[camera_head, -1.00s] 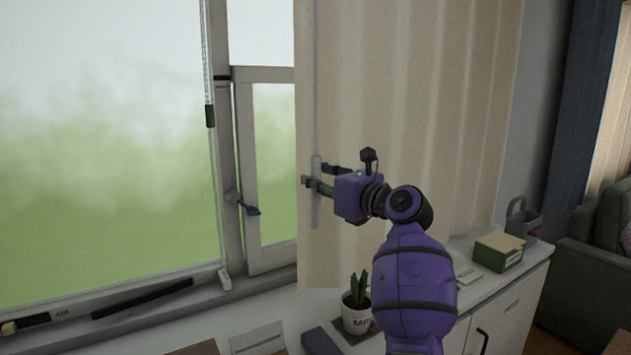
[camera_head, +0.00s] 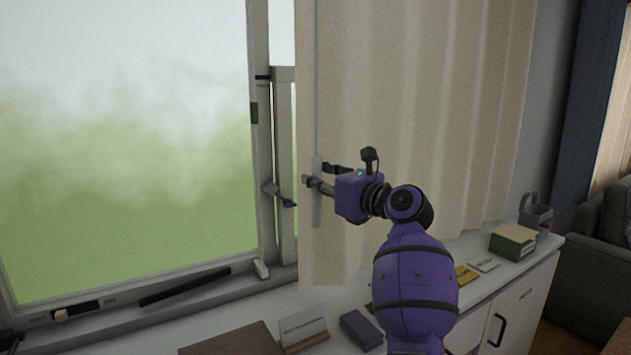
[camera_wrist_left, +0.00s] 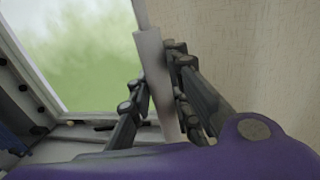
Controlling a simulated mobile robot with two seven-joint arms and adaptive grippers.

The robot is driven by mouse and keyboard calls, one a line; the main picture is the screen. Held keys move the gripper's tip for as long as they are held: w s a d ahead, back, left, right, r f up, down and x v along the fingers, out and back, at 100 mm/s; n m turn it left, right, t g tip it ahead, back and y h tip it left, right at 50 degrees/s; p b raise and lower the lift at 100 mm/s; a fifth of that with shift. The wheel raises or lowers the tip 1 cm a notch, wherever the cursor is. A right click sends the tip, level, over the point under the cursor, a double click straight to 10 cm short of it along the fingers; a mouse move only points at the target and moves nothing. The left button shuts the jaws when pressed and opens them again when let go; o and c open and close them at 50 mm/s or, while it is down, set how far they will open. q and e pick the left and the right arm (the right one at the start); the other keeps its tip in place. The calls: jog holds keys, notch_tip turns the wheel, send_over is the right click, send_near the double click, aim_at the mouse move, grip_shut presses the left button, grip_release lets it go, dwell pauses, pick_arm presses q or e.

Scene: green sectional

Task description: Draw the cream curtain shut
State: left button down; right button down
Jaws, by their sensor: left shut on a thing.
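The cream curtain (camera_head: 430,90) hangs in folds over the right part of the window, its left edge at the window's right frame. The large left pane (camera_head: 130,150) is uncovered. A slim grey pull rod (camera_head: 316,205) hangs along the curtain's left edge. My left gripper (camera_head: 312,182) is shut on the rod. In the left wrist view the rod (camera_wrist_left: 158,85) stands between the fingers of my left gripper (camera_wrist_left: 160,95), with the curtain (camera_wrist_left: 245,50) on the right. My right gripper is not in view.
A window handle (camera_head: 280,196) juts out just left of the gripper. Below, the sill top holds a card in a stand (camera_head: 303,328), a dark purple box (camera_head: 361,330) and a green box (camera_head: 513,242). A grey sofa (camera_head: 590,260) stands at the right.

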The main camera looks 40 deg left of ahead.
pick_arm(q)
jog(key=shift+s+a+f, duration=0.1)
jog(key=shift+s+f, duration=0.05)
jog(key=c, duration=2)
grip_release()
jog(key=o, duration=0.4)
jog(key=shift+s, duration=0.2)
jog(key=shift+w, duration=0.1)
jog(key=d, duration=0.4)
jog(key=s+d, duration=0.1)
jog(key=d, duration=0.3)
jog(key=s+d, duration=0.1)
jog(key=d, duration=0.2)
jog(key=shift+s+d, duration=0.2)
jog(key=shift+d, duration=0.2)
jog(key=shift+w+r, duration=0.1)
jog(key=shift+r, duration=0.1)
